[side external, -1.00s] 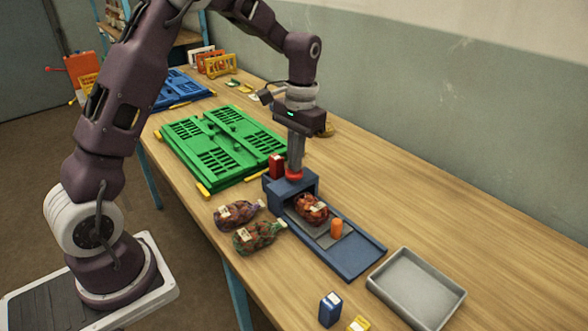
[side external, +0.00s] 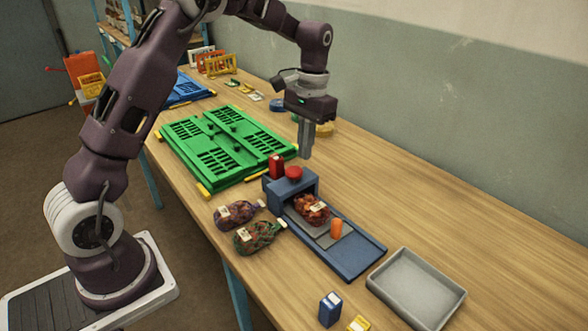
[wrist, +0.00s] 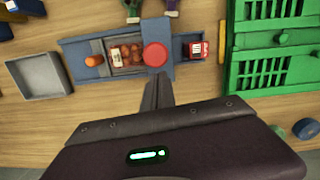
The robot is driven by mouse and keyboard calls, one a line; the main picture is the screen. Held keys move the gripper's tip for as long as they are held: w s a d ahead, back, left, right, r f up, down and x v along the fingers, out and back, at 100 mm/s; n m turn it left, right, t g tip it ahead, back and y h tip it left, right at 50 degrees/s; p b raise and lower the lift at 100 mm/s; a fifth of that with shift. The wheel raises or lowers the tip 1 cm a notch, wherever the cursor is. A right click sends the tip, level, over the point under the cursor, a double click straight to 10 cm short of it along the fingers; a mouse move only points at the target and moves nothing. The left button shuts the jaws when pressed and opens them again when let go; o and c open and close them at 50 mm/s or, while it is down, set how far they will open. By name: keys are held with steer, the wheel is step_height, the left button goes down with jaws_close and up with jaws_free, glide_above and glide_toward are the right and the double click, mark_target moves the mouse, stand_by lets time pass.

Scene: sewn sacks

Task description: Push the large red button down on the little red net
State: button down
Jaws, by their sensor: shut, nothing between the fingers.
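The large red button (side external: 293,173) sits on top of the blue press housing (side external: 290,187) at the rear of a long blue base. The button also shows in the wrist view (wrist: 155,54). The little red net (side external: 312,209) lies on the grey plate of the base, just in front of the housing; it also shows in the wrist view (wrist: 126,54). My gripper (side external: 306,156) is shut and empty, above and a little to the right of the button, apart from it. Its fingers show in the wrist view (wrist: 158,84).
An orange cylinder (side external: 336,229) stands beside the red net on the base. A red box (side external: 276,166) stands behind the housing. Two other netted sacks (side external: 258,237) lie left. A green panel (side external: 220,145) lies behind, and a grey tray (side external: 416,288) lies front right.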

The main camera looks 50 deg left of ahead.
steer(key=r, duration=0.5)
steer(key=shift+w, duration=0.25)
steer(key=s+d+r+t, duration=0.25)
steer(key=s+r, duration=0.25)
steer(key=s, duration=0.3)
steer(key=s+d+r+t, duration=0.1)
steer(key=s+d+r, duration=0.3)
steer(key=s+r, duration=0.25)
steer(key=s+d+f+t, duration=0.1)
steer(key=s+f, duration=0.1)
steer(key=s, duration=0.5)
steer(key=s+d+f+m+t, duration=0.1)
steer(key=s+f+t, duration=0.1)
steer(key=s, duration=0.6)
steer(key=shift+d+f, duration=0.15)
steer(key=shift+f, duration=0.1)
